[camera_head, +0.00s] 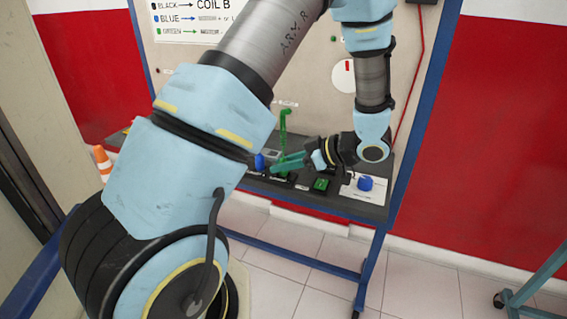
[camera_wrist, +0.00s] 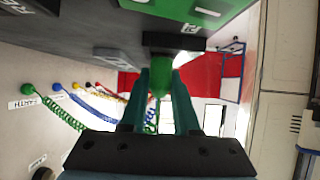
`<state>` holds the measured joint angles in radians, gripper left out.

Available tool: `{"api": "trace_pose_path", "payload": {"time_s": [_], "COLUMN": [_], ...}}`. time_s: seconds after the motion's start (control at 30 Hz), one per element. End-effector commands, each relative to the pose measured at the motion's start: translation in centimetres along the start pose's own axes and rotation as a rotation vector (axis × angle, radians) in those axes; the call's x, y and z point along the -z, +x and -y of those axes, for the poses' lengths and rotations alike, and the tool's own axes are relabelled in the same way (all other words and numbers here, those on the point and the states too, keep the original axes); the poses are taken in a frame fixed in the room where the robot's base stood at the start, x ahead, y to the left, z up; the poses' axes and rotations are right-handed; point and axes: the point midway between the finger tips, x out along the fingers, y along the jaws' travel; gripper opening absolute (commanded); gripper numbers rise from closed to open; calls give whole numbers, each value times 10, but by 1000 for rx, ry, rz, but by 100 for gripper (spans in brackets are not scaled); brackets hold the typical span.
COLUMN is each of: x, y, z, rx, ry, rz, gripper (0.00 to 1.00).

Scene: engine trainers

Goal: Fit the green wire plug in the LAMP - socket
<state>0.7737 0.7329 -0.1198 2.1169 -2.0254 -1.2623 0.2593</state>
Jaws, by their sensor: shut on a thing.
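My gripper (camera_head: 282,163) has teal fingers and is low over the dark shelf at the foot of the trainer board. In the wrist view its fingers (camera_wrist: 160,90) are closed on the green plug (camera_wrist: 159,82). In the head view a green wire (camera_head: 283,125) stands upright from the gripped spot, hooked at its top. The plug's far end is close to a dark block (camera_wrist: 175,42) on the panel. I cannot tell whether they touch. The LAMP - label cannot be read in either view, and the fingers hide part of the shelf there.
A green switch (camera_head: 321,185) and a blue knob (camera_head: 365,183) stand on the shelf to the right; another blue piece (camera_head: 259,162) is to the left. Coiled wires (camera_wrist: 60,112) hang from the board near an EARTH label. An orange cone (camera_head: 102,160) stands at the far left.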

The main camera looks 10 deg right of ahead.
Motion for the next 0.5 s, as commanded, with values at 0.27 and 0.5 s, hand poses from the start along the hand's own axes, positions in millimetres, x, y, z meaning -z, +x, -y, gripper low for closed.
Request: {"api": "trace_pose_path", "payload": {"time_s": [0.27, 0.5], "x": [-2, -2], "y": [1, 1], "z": [0, 0], "rx": [0, 0], "ry": [0, 0], "rz": [0, 0], "gripper": [43, 44]}}
